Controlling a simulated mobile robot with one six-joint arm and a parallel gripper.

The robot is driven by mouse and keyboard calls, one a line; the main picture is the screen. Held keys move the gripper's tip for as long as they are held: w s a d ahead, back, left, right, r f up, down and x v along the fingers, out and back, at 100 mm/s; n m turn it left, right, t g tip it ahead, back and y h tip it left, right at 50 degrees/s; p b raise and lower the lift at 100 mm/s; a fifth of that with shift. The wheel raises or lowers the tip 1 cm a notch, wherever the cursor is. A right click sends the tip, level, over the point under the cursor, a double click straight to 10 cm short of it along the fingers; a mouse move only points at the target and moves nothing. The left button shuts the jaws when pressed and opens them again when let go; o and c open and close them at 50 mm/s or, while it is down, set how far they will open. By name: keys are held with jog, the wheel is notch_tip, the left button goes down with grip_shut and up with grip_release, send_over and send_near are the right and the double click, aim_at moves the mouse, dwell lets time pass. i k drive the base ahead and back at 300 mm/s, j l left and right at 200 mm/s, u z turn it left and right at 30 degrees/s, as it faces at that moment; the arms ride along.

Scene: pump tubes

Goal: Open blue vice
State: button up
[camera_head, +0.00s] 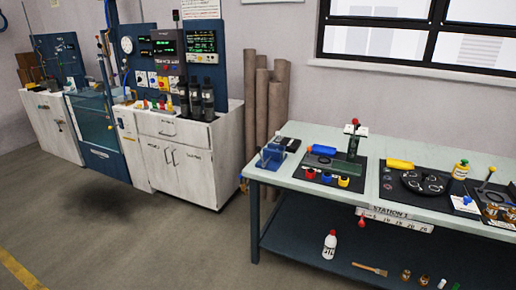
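A small blue vice (271,156) sits at the left end of the pale green workbench (262,176). It is far off and small, so I cannot tell how wide its jaws stand or whether anything is between them. My gripper is not in view.
A dark mat (323,182) with a green stand (347,165) and colored caps lies right of the vice. Brown rolls (262,110) stand behind the bench's left end. A white cabinet (190,170) stands left. The lower shelf holds a white bottle (329,245). The floor (150,240) in front is clear.

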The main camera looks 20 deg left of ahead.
aim_at(259, 149)
jog(key=i+j+u, duration=0.35)
jog(key=i, duration=1)
jog(key=i+l+u, duration=0.15)
jog(key=i+u, duration=0.25)
jog(key=i, duration=0.95)
